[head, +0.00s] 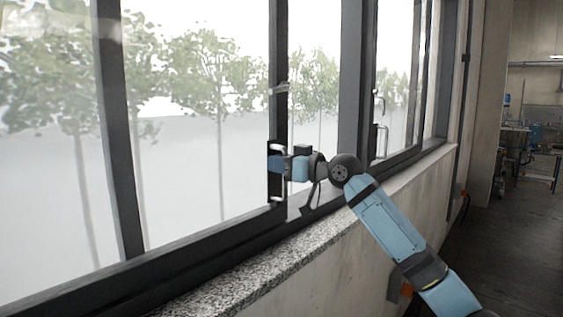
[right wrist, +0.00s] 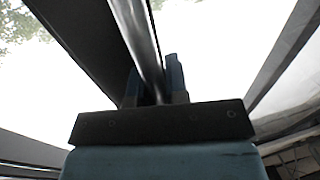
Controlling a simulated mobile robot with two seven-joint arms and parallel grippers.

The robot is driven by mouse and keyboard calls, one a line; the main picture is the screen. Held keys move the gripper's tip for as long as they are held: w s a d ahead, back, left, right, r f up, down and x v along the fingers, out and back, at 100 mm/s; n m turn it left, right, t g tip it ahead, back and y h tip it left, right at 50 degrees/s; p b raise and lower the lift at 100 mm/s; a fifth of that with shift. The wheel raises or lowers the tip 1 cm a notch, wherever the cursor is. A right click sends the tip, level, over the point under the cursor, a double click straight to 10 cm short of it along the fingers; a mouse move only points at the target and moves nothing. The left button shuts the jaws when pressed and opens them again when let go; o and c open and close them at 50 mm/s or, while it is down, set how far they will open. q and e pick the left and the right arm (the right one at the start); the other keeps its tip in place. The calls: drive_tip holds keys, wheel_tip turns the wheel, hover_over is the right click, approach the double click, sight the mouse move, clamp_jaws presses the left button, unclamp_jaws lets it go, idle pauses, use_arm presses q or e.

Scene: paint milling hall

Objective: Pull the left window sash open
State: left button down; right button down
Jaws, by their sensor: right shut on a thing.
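The left window sash (head: 278,60) is a dark-framed pane, its right-hand upright standing near the middle of the head view. A silver bar handle (head: 279,196) is fixed to that upright. My right gripper (head: 276,164) is shut on the handle, reaching it from the right above the sill. In the right wrist view the silver bar (right wrist: 138,38) runs between the two blue fingers of my right gripper (right wrist: 153,85), beside a dark frame member. Trees show between this upright and the thick post to its right; I cannot tell whether that is glass or an opening. My left gripper is out of view.
A speckled stone sill (head: 262,262) runs below the windows. A second sash with its own handle (head: 383,142) stands farther right, beyond the thick dark post (head: 352,70). The floor (head: 510,235) at the right looks clear nearby; blurred equipment stands at the back.

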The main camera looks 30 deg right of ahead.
drive_tip(key=shift+a, duration=0.2)
drive_tip(key=c, duration=1.1)
unclamp_jaws()
drive_tip(key=b+v, duration=0.4)
drive_tip(key=v, duration=1)
